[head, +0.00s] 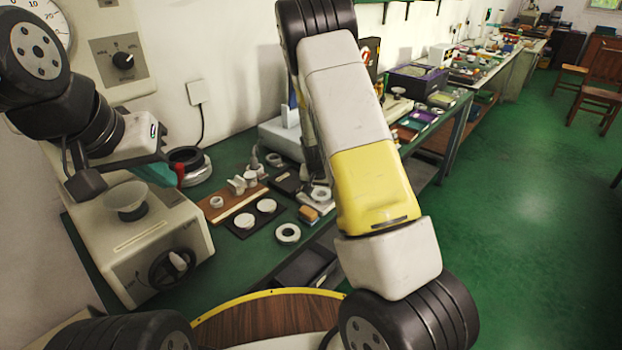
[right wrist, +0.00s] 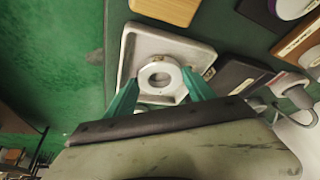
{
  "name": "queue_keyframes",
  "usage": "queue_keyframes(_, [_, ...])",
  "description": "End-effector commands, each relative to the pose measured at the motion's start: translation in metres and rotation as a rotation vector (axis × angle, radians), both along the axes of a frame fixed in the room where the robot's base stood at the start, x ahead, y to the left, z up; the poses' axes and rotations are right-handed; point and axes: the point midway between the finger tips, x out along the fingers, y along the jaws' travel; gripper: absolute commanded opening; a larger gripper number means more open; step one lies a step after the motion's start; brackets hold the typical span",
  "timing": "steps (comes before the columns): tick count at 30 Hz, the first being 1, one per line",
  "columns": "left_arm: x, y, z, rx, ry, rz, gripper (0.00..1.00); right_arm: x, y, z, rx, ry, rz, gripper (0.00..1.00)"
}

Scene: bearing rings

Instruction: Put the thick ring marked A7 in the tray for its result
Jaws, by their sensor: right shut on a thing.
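In the right wrist view a thick pale metal ring (right wrist: 161,80) is between the green fingertips of my right gripper (right wrist: 160,84), which is shut on it. The ring is over a light square tray (right wrist: 203,56); I cannot tell whether it touches the tray's floor. No A7 mark is readable on it. In the head view my right arm hides my right gripper. My left gripper (head: 166,172) is at the left above the bench device; its fingers are seen side-on and their opening is unclear.
In the head view another ring (head: 288,234) lies on the green bench. Pale discs sit on a dark board (head: 241,232) beside a brown board (head: 214,214). A beige device with a knob (head: 172,266) stands at left. A purple-rimmed bin (head: 417,80) stands further back.

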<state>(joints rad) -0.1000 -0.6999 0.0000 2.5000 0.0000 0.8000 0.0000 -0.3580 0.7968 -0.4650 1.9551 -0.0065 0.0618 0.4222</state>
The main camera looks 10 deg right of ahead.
Motion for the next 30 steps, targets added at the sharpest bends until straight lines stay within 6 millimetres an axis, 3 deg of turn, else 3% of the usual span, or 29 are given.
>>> queue_keyframes(10, [0.0,0.0,0.0,0.0,0.0,0.0,0.0,0.001,0.0,-0.003,0.0,-0.003,-0.001,0.02])
queue_keyframes(11, [0.0,0.0,0.0,0.0,0.0,0.0,0.0,0.0,0.0,-0.003,0.0,-0.002,0.0,0.68])
queue_keyframes(12, [0.0,0.0,0.0,0.0,0.0,0.0,0.0,0.0,0.0,-0.002,0.001,-0.002,-0.001,0.71])
queue_keyframes(23, [0.0,0.0,0.0,0.0,0.0,0.0,0.0,0.0,0.001,0.002,0.001,-0.004,0.0,0.71])
queue_keyframes(30, [0.0,0.0,0.0,0.0,0.0,0.0,0.0,-0.015,0.008,0.04,0.001,-0.006,0.003,0.71])
